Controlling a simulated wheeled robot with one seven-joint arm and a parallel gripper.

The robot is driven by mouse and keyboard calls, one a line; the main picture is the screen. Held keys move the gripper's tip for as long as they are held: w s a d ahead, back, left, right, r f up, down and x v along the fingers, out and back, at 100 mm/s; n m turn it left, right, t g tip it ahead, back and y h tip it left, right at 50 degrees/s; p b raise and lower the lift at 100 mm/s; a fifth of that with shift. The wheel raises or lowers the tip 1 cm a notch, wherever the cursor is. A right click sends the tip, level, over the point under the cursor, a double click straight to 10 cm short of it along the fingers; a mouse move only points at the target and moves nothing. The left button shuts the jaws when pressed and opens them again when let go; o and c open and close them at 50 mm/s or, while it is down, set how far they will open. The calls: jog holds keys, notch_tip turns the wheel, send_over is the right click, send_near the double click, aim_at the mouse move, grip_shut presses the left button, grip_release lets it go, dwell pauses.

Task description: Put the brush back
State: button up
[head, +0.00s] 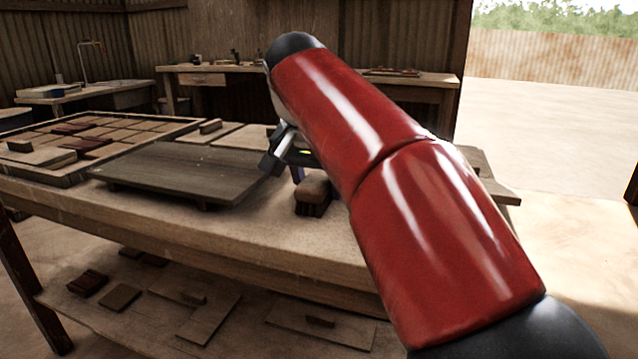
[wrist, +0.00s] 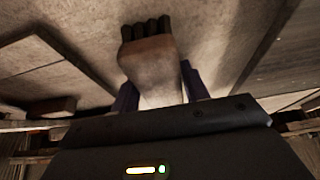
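The brush (head: 315,190) is a brown block with dark bristles. It is at the table's front part, to the right of the dark board, with its bristles showing low on the near side. In the wrist view the brush (wrist: 150,55) lies ahead of my gripper, bristles pointing away. My gripper (head: 297,173) is just behind and left of the brush, partly hidden by my red arm. In the wrist view its two dark blue fingers (wrist: 159,78) stand apart, at the near end of the brush. I cannot tell whether they touch it.
A dark raised board (head: 185,172) lies on the wooden table (head: 250,235) left of my gripper. A tray of tiles (head: 45,180) is at the far left. Several pieces lie on the lower shelf (head: 240,330). A workbench (head: 310,72) stands behind.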

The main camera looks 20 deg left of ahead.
jog(key=o, duration=0.3)
jog(key=shift+r, duration=0.1)
jog(key=shift+r, duration=0.35)
jog(key=p+v, duration=0.4)
jog(key=v, duration=0.6)
jog(key=shift+s+r, duration=0.1)
jog(key=shift+r, duration=0.25)
jog(key=shift+s+r, duration=0.25)
jog(key=shift+r, duration=0.1)
